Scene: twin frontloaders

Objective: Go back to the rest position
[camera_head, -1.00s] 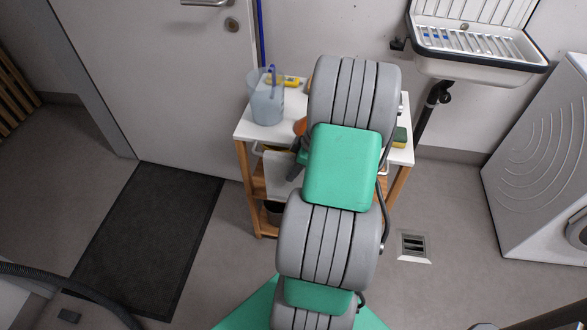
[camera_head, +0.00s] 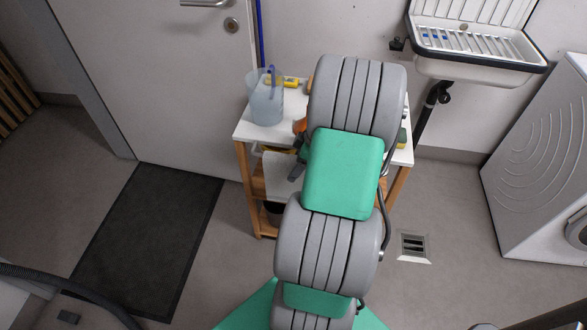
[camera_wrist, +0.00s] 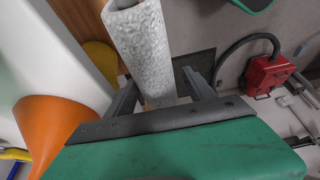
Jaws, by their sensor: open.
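In the head view my grey and green arm reaches over the cart. A small dark part of my gripper (camera_head: 297,171) shows left of the arm, beside the white cloth (camera_head: 278,176) on the cart's front. The rest of the gripper is hidden behind the arm.
The white-topped wooden cart (camera_head: 245,133) holds a clear jug (camera_head: 266,105) and an orange funnel (camera_wrist: 50,125), close to my gripper. A sink (camera_head: 470,65) is on the back wall; a white machine (camera_head: 540,160) stands right. A red device (camera_wrist: 268,75) lies beyond.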

